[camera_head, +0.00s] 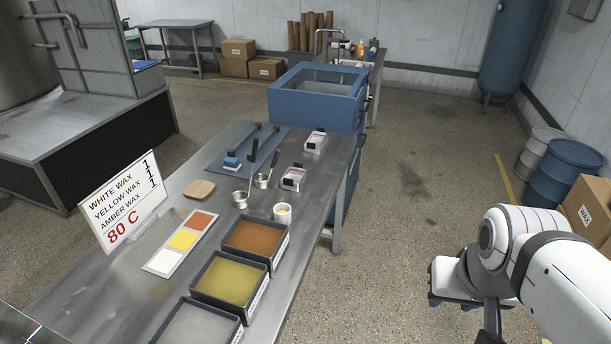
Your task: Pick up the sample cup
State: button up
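A small white cup (282,213) with something yellowish inside stands upright on the steel table (165,215), by the far right corner of the brown wax tray. It looks like the sample cup. Two small metal pots with long dark handles, a nearer one (240,200) and a farther one (262,181), stand just behind and left of it. My white arm shows at the lower right, away from the table over the floor. The fingers of my gripper are not visible, and nothing of mine touches the cup.
Trays of brown (284,259), yellow (262,294) and white wax line the table's near right edge. A sign (122,205), sample card (181,242), wooden block (199,190) and two small white devices share the table. A blue tank (318,93) stands beyond.

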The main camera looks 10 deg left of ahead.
aim_at(281, 211)
jog(key=i, duration=1.7)
jog(key=u, duration=2.2)
